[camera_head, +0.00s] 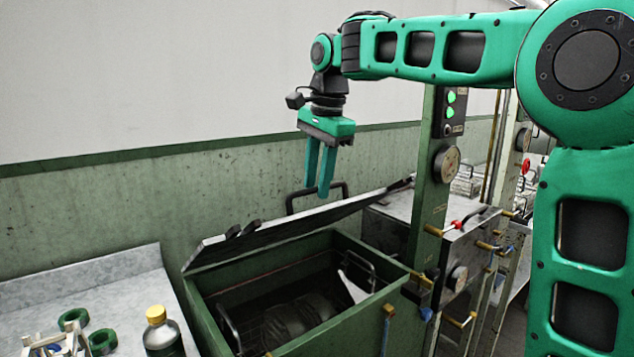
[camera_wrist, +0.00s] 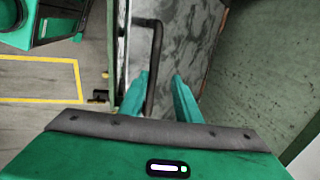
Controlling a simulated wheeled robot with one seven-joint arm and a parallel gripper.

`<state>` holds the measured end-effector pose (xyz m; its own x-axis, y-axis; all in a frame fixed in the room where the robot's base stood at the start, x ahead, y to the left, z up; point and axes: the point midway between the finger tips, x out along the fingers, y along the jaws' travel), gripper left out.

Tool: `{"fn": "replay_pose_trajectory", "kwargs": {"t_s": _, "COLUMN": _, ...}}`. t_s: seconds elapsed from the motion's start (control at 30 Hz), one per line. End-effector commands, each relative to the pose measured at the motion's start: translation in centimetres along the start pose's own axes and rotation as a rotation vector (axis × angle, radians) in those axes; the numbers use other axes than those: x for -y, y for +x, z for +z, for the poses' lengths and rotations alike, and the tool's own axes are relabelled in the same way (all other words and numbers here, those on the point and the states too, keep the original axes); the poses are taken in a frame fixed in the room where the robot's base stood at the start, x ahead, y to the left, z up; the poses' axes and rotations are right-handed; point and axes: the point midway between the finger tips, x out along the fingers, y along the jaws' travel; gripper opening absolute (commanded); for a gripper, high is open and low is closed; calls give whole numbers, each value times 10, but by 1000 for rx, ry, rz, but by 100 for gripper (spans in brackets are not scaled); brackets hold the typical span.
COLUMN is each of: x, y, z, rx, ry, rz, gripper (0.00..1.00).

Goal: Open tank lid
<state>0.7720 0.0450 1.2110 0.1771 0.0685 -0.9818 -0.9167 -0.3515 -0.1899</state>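The tank lid (camera_head: 290,225) is a grey metal plate, raised at a slant over the open green tank (camera_head: 350,309). Its dark bar handle (camera_head: 345,190) stands on the lid's upper face. My gripper (camera_head: 318,190) points down at the handle, with two teal fingers apart. In the wrist view the handle (camera_wrist: 155,50) runs down beside the left finger, on the inner side of my open gripper (camera_wrist: 160,78). The marbled lid (camera_wrist: 190,30) lies beyond the fingertips. I cannot tell whether a finger touches the handle. The fingers are not closed on it.
A metal side table (camera_head: 115,300) at left holds green rings (camera_head: 73,318) and a yellow-capped bottle (camera_head: 163,333). A green post (camera_head: 430,190) with gauges and a second, closed metal tank (camera_head: 455,235) stand at right. The wall (camera_head: 130,185) is close behind.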

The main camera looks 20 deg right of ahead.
Motion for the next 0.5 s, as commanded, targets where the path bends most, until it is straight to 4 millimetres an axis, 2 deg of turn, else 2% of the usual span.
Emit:
{"fn": "replay_pose_trajectory", "kwargs": {"t_s": 0.07, "x": 1, "y": 0, "z": 1, "rx": 0, "ry": -1, "rz": -1, "gripper": 29}}
{"fn": "replay_pose_trajectory", "kwargs": {"t_s": 0.1, "x": -13, "y": -12, "z": 3, "rx": -6, "ry": 1, "rz": -13, "gripper": 29}}
{"fn": "replay_pose_trajectory", "kwargs": {"t_s": 0.13, "x": -13, "y": -13, "z": 3, "rx": -6, "ry": 1, "rz": -13, "gripper": 29}}
{"fn": "replay_pose_trajectory", "kwargs": {"t_s": 0.5, "x": -1, "y": -27, "z": 6, "rx": -6, "ry": -1, "rz": -13, "gripper": 29}}
